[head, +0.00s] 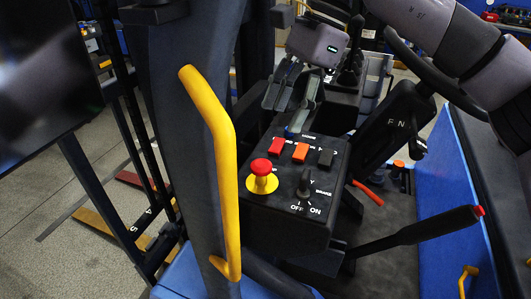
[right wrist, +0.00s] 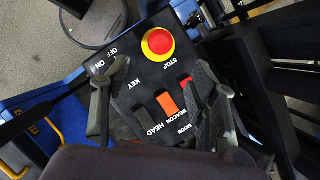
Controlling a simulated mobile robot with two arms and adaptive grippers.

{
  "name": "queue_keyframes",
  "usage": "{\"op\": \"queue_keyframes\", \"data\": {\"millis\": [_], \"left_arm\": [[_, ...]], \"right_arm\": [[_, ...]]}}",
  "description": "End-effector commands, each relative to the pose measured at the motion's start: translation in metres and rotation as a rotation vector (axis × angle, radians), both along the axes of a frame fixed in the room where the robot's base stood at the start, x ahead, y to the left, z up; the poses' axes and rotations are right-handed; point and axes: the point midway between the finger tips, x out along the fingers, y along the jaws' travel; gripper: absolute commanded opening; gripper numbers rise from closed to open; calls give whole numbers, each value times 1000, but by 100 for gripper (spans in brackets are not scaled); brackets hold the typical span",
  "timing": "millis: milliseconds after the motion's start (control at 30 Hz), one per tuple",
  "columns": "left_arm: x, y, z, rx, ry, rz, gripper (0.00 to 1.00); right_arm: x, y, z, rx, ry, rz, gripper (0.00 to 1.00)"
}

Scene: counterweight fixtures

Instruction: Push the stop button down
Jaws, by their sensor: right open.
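The stop button (head: 261,167) is a red mushroom knob on a round yellow base, on the black control panel (head: 290,225). It stands up from the panel and is uncovered. In the right wrist view the stop button (right wrist: 158,42) shows near the top centre, beside the word STOP. My right gripper (head: 290,108) is above the panel's far edge, behind and above the button, with its fingers pointing down. In the right wrist view my right gripper (right wrist: 154,80) has its fingers spread apart with nothing between them, and the button lies beyond them, apart. My left gripper is not in view.
A red rocker switch (head: 276,146), an orange switch (head: 300,152) and a black switch (head: 325,157) sit near the button. A key switch (head: 304,183) is to its right. A yellow handrail (head: 220,150) stands close on the left. A black lever (head: 420,230) is at right.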

Motion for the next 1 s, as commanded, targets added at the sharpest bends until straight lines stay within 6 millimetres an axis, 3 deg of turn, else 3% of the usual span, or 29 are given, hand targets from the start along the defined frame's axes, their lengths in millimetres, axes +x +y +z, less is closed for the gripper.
{"op": "queue_keyframes", "data": {"millis": [300, 500, 933, 1000], "left_arm": [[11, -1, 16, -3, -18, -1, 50], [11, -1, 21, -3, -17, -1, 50], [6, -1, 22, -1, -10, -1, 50], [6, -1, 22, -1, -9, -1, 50]], "right_arm": [[-11, 24, -61, -1, 3, 2, 54], [-14, 34, -86, 0, 2, -1, 54], [-15, 37, -96, 1, 0, 0, 54], [-15, 37, -96, 1, 0, 0, 50]]}}
